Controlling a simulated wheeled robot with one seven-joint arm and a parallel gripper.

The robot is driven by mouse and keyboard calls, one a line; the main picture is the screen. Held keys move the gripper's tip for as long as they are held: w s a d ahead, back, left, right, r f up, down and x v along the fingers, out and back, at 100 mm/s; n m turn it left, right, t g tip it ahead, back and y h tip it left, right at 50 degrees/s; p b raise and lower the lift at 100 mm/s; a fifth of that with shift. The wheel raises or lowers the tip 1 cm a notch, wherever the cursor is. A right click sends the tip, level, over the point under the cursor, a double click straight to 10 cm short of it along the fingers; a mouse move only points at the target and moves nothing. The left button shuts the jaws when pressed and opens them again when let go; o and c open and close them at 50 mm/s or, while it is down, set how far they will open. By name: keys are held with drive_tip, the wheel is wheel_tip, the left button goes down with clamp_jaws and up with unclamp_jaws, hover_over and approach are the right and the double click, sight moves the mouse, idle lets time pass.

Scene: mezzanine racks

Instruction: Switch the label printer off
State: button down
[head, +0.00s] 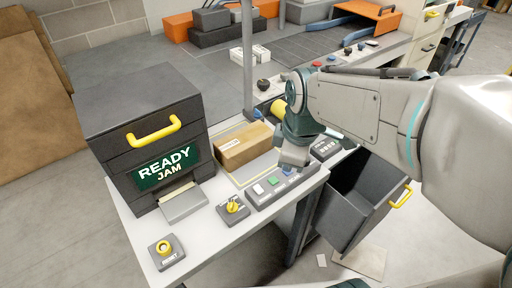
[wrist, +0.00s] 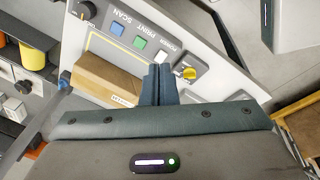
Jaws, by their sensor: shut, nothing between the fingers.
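The label printer (head: 145,130) is a dark box with a yellow handle at the left of the bench in the head view. Its green display reads READY and JAM. A grey button panel (head: 280,187) lies in front of a cardboard box. In the wrist view it carries a white button (wrist: 160,56) beside POWER, a green button (wrist: 140,43) beside PRINT and a blue button (wrist: 117,29) beside SCAN. My gripper (wrist: 158,70) is shut and empty, its fingertips appearing near the white and green buttons; contact cannot be told. In the head view my gripper (head: 292,158) hangs over the panel's far end.
A yellow knob (head: 235,207) sits left of the panel, and a yellow RESET button (head: 163,247) at the bench's near corner. The cardboard box (head: 244,145) lies behind the panel.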

drive_tip(key=w+a+n, duration=0.4)
drive_tip(key=n, duration=0.5)
drive_tip(key=n+p, duration=0.2)
approach(257, 184)
drive_tip(key=shift+g, duration=0.3)
drive_tip(key=f, duration=0.3)
drive_tip(key=w+f, duration=0.1)
drive_tip(key=f, duration=0.2)
drive_tip(key=shift+w+a+f, duration=0.15)
drive_tip(key=shift+a+f, duration=0.1)
drive_tip(key=shift+f, duration=0.1)
drive_tip(key=shift+d, duration=0.1)
